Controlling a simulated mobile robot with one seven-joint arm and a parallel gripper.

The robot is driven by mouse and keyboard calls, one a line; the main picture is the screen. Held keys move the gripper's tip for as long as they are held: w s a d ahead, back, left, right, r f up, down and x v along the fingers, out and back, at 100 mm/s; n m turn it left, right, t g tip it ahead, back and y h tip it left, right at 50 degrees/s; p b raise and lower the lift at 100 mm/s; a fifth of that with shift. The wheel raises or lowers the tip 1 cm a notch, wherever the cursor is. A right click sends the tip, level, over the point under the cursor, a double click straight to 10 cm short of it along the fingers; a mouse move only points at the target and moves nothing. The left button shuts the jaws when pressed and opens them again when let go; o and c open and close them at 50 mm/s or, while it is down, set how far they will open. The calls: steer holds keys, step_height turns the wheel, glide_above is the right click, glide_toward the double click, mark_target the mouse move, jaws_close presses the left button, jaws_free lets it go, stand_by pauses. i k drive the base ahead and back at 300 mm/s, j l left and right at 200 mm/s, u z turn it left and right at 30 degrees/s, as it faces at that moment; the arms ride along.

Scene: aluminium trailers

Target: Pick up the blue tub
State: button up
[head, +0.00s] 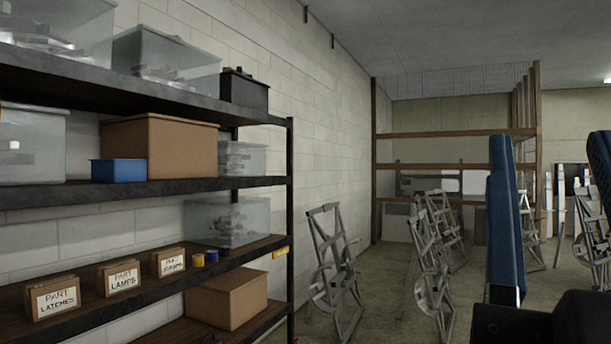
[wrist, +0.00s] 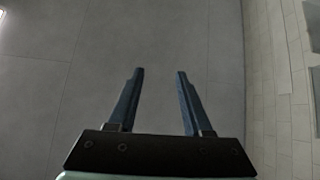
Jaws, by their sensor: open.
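The blue tub (head: 119,170) is a small open box on the middle shelf (head: 60,194) of a dark metal rack, near the shelf's front edge. It stands in front of a large cardboard box (head: 160,146). My gripper (wrist: 158,72) shows in the wrist view with its two blue-grey fingers apart and nothing between them. The wrist view shows a plain grey surface and a pale brick wall, and no tub.
Clear bins (head: 166,55) and a black bin (head: 244,90) fill the upper shelf. Labelled part boxes (head: 122,279) and a clear bin (head: 228,221) stand on the lower shelf. Several metal frames (head: 334,265) stand on the floor right of the rack.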

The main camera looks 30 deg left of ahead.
mark_target(108, 171)
steer(key=u, duration=1.65)
steer(key=i+u, duration=0.25)
steer(key=i, duration=0.15)
